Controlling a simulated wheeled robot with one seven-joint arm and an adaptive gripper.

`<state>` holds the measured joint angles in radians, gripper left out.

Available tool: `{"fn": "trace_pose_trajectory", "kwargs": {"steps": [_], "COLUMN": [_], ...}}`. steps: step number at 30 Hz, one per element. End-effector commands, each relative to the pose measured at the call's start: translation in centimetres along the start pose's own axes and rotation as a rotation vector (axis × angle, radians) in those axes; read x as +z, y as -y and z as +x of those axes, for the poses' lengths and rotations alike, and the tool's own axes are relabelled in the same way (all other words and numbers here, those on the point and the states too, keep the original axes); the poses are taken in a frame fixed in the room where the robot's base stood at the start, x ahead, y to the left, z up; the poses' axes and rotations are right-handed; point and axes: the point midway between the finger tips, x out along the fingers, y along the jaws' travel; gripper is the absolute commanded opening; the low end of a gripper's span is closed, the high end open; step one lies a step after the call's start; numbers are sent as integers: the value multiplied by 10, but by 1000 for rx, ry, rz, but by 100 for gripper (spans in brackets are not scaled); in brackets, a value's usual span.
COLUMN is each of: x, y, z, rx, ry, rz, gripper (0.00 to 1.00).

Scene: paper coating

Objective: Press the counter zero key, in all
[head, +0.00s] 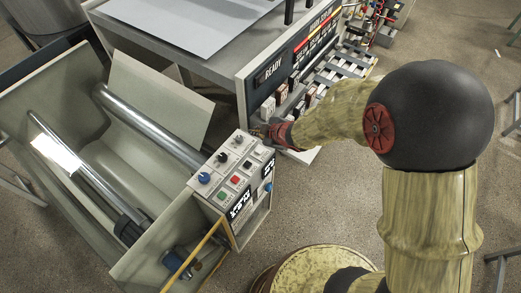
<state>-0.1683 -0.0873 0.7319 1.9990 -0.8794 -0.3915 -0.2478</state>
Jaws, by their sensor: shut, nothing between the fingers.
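A grey control box (213,196) stands at the centre, its top carrying knobs and coloured keys. A blue knob (204,178), a green key (225,195), a red key (236,180) and a black key (248,165) show on it. Dark displays (240,204) with white digits are on its front face. Labels are too small to read, so I cannot tell which key is the counter zero key. My gripper (260,132) is shut and empty at the far right end of the box top. Whether it touches the box cannot be told, and it may hide part of that end.
A coating trough (60,190) with shiny rollers (150,130) lies to the left. A yellow bar (205,243) rises in front of the box. Open floor (320,200) lies to the right.

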Motion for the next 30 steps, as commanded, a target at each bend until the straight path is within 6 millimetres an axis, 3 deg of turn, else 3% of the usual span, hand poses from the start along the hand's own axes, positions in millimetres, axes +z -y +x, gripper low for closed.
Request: {"fn": "trace_pose_trajectory", "kwargs": {"steps": [14,30], "x": [6,39], "y": [5,38], "z": [8,53], "rx": [1,1], "ry": [2,3], "rz": [2,2], "gripper": [0,0]}}
